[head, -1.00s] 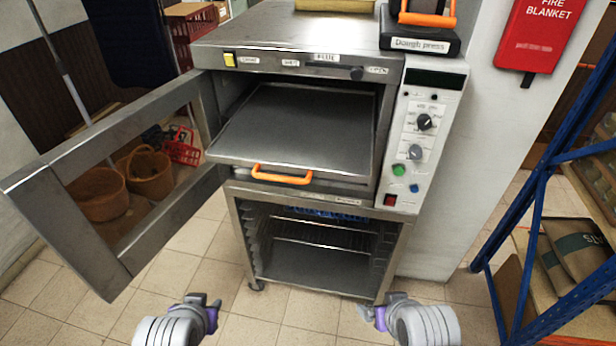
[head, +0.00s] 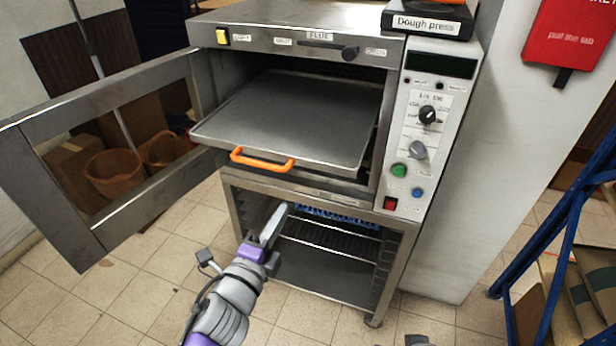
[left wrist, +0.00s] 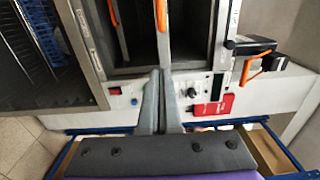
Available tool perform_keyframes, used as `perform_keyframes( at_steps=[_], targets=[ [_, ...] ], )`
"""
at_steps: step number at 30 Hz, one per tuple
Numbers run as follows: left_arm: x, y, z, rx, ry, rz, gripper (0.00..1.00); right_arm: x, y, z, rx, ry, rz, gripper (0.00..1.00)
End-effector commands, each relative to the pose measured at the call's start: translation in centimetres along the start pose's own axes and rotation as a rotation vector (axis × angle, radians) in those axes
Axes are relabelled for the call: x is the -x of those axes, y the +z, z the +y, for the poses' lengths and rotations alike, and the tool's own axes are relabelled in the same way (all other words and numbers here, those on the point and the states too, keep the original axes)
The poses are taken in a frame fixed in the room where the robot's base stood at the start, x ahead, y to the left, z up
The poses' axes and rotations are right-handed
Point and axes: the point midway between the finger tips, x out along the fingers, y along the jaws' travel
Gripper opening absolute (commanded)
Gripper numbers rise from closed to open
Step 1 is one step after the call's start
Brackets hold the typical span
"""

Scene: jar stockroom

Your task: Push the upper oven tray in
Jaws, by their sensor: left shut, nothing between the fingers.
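The upper oven tray (head: 290,115) is a flat grey sheet sticking out of the open oven. Its orange handle (head: 262,160) is at the front edge. In the left wrist view, turned on its side, two orange handles show, one (left wrist: 160,14) nearer the oven's top and one (left wrist: 113,12) lower. My left gripper (head: 274,222) is shut and empty. In the head view it appears below the handle, in front of the lower rack, apart from the tray. It also shows in the left wrist view (left wrist: 160,90). A bit of my right gripper (head: 416,340) shows at the bottom edge; its fingers are hidden.
The glass oven door (head: 95,215) stands wide open on the left. The control panel (head: 420,145) is right of the opening. The rack stand (head: 228,200) is below. A blue shelf frame (head: 560,220) stands at the right. Tiled floor is free in front.

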Motion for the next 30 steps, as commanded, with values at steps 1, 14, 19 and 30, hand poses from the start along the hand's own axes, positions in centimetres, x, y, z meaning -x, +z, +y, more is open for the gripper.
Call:
perform_keyframes(
  at_steps=[1,14,19,30],
  targets=[
    [-0.6,0.0,-0.1,0.002,0.0,0.0,0.0,0.1,-0.1,0.0,0.0,0.0,0.0,0.96],
    [-7.8,0.0,-0.1,0.005,0.001,-0.001,0.0,0.3,-0.3,0.0,0.0,0.0,0.003,0.96],
    [-10.6,0.1,-0.1,0.006,0.001,-0.002,0.0,0.6,-0.6,0.0,0.0,0.0,0.005,0.96],
    [-13.3,0.1,0.0,0.006,0.001,-0.003,0.0,0.9,-0.8,0.0,0.0,0.0,0.007,0.96]
  ],
)
